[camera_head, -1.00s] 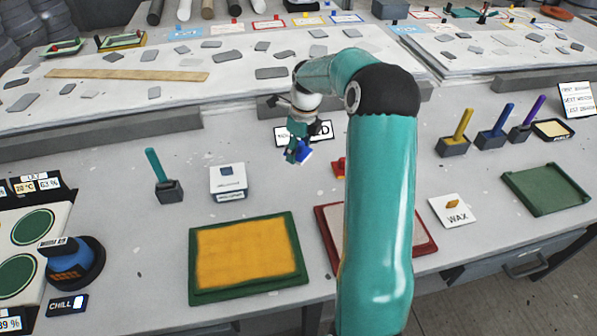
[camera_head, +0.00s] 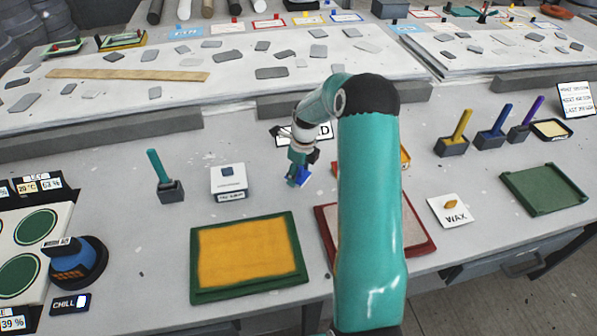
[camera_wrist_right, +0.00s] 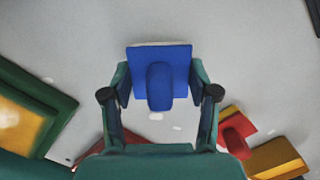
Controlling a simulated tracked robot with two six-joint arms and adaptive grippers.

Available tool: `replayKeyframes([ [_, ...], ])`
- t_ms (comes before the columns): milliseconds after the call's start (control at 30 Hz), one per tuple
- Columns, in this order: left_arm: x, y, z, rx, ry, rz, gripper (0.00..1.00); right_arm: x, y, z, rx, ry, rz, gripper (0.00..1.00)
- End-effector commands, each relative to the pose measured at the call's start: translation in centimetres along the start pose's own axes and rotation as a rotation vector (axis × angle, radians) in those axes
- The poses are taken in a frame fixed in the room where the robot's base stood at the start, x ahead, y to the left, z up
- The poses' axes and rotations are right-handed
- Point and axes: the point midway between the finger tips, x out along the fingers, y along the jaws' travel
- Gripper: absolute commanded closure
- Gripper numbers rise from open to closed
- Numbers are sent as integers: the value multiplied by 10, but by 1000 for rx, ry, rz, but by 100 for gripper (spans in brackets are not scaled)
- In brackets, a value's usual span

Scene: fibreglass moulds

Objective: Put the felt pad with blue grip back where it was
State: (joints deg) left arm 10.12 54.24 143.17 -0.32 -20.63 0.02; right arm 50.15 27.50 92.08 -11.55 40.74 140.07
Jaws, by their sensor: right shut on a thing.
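The felt pad with blue grip (camera_head: 304,176) is a blue square with a raised blue grip, and a pale edge shows in the right wrist view (camera_wrist_right: 160,75). My right gripper (camera_head: 298,168) is shut on it, with one finger at each side in the right wrist view (camera_wrist_right: 160,88). The pad hangs over the grey bench, left of my teal arm. I cannot tell whether it touches the bench. My left gripper is not in view.
A green tray with a yellow sheet (camera_head: 197,278) lies in front, and a red tray (camera_head: 418,243) lies partly behind my arm. A white block (camera_head: 228,182) stands left of the pad. A red-gripped piece (camera_wrist_right: 236,135) lies close by. Bare bench surrounds the pad.

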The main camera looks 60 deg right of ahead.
Motion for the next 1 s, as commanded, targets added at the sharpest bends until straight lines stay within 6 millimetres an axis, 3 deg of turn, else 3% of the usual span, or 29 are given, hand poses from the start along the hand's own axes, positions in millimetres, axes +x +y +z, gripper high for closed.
replayKeyframes([
  [67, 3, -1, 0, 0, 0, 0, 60, 3, 0, 0, 0, 0, 0, 73],
  [100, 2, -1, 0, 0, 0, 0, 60, 2, 0, 0, 0, 0, 0, 34],
  [200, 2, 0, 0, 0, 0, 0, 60, 1, 0, 0, 0, 0, 0, 17],
  [667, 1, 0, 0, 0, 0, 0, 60, -5, 0, 0, 0, -1, -1, 15],
  [867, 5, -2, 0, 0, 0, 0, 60, -34, -1, 1, -1, -4, -4, 15],
  [1000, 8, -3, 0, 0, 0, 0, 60, -63, -1, 0, 0, -4, -4, 15],
])
